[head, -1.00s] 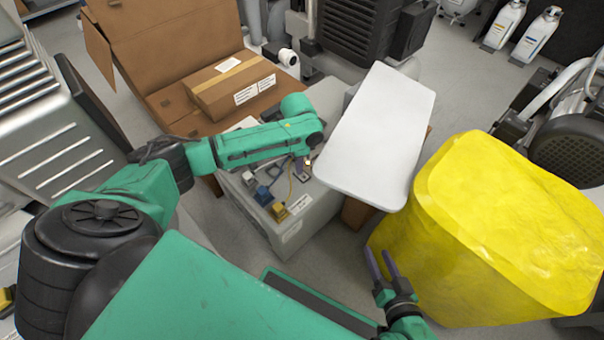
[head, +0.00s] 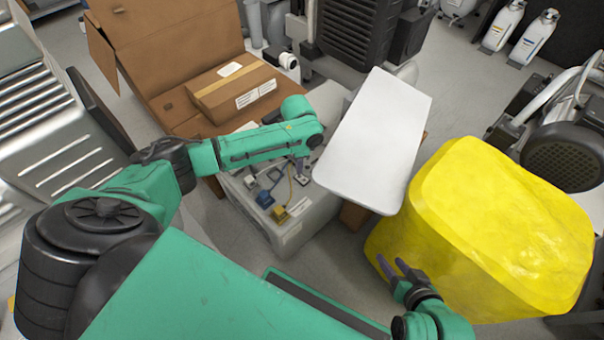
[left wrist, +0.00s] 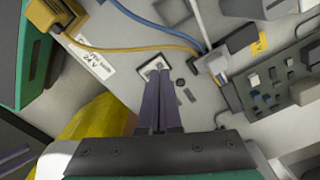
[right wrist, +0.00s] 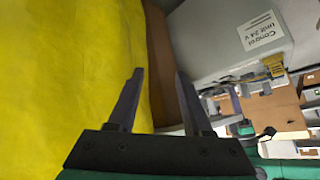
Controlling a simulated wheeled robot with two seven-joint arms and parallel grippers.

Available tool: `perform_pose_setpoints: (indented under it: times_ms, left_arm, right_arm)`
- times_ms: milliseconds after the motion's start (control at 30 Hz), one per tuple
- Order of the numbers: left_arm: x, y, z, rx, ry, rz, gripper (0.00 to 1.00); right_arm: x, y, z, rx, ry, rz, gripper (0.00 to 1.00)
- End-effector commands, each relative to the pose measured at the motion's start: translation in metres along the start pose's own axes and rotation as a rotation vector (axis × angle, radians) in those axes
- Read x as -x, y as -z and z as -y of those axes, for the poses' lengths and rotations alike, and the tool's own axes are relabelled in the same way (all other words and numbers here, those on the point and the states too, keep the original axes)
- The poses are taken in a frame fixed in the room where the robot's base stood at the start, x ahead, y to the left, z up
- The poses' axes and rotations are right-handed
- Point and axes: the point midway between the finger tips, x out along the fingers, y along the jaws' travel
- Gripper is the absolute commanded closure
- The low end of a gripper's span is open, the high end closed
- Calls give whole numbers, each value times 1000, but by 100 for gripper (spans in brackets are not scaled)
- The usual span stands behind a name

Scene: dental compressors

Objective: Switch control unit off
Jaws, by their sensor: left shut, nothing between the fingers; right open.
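The control unit (head: 285,232) is a light grey box on the floor in the middle of the head view, with plugs and cables on its top. Its label, "Control Unit 24 V" (right wrist: 258,32), shows in the right wrist view. My left gripper (head: 302,172) is over its top, shut and empty. In the left wrist view its closed fingertips (left wrist: 159,80) are at a small pale switch plate (left wrist: 153,68) and partly cover it. I cannot tell whether they touch, or the switch's position. My right gripper (head: 391,265) is open and empty beside the yellow bag.
A large yellow bag (head: 490,230) stands to the right. A white panel (head: 375,140) overhangs the unit's right side. An open cardboard box (head: 180,60) holding a smaller carton (head: 232,85) is behind. A yellow cable (left wrist: 130,47) runs near my left fingers.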

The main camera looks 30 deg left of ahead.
Motion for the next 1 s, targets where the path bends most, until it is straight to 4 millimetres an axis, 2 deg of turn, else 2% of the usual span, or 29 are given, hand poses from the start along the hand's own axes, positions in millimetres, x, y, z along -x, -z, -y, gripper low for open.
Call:
perform_pose_setpoints:
  times_ms: [367,767,1000]
  left_arm:
    - [12,0,0,0,-1,0,100]
    - [23,0,0,-1,-1,1,100]
    - [36,0,0,-1,-1,1,100]
  right_arm:
    - [29,2,-20,10,-66,169,50]
    - [69,0,-39,-3,-141,351,50]
    - [85,-10,-54,-26,-192,465,50]
